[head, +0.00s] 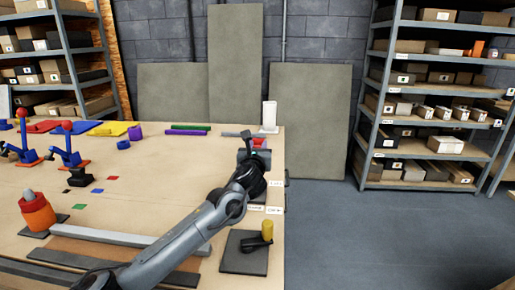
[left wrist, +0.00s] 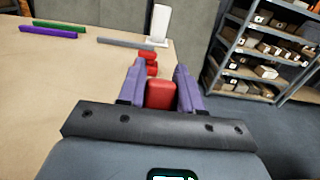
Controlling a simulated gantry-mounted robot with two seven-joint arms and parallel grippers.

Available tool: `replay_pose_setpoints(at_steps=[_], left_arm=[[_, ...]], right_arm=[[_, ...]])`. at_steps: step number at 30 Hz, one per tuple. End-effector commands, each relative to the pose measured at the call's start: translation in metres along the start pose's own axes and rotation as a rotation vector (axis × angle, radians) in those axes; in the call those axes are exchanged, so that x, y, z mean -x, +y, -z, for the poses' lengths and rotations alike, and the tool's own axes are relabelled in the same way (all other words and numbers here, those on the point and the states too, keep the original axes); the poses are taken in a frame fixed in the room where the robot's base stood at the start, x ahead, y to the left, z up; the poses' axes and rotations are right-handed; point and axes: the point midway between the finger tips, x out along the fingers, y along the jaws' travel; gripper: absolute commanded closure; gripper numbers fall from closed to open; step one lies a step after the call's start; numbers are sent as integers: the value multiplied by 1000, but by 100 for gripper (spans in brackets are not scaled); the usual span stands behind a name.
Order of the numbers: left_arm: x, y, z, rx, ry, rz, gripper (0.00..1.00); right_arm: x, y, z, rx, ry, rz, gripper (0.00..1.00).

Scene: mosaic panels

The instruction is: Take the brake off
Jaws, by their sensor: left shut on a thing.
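My left gripper (head: 252,150) is at the right edge of the bench, at the end of my grey arm. In the left wrist view its two purple-grey fingers (left wrist: 160,92) are shut on a red block (left wrist: 160,96). More red pieces (left wrist: 149,62) lie just beyond the fingertips; a little red (head: 259,142) shows past the gripper in the head view. I cannot tell whether any of this red is the brake. A black lever-like part with a yellow knob (head: 267,230) stands on a dark plate (head: 240,262) near the front right of the bench. My right gripper does not show.
A white stand (head: 269,115) and a grey bar (left wrist: 122,41) are at the bench's far right. Green (head: 191,127) and purple (head: 186,132) bars lie at the back.

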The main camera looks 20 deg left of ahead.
Motion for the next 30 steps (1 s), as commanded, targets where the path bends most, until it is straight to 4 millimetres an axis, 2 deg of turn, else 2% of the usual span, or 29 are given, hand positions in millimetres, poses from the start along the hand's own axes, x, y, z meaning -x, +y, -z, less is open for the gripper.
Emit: replay_pose_setpoints(at_steps=[9, 18, 19, 21, 23, 30], left_arm=[[12, 1, -4, -2, -115, -1, 100], [14, 0, -7, 0, -124, -1, 100], [14, 0, -7, 0, -124, -1, 64], [14, 0, -7, 0, -124, -1, 53], [14, 0, -7, 0, -124, 0, 45], [14, 0, -7, 0, -124, 0, 45]], right_arm=[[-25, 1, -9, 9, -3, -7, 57], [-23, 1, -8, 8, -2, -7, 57], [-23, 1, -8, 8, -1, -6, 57], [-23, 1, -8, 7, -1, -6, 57], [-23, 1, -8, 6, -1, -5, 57], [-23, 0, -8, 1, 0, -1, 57]])
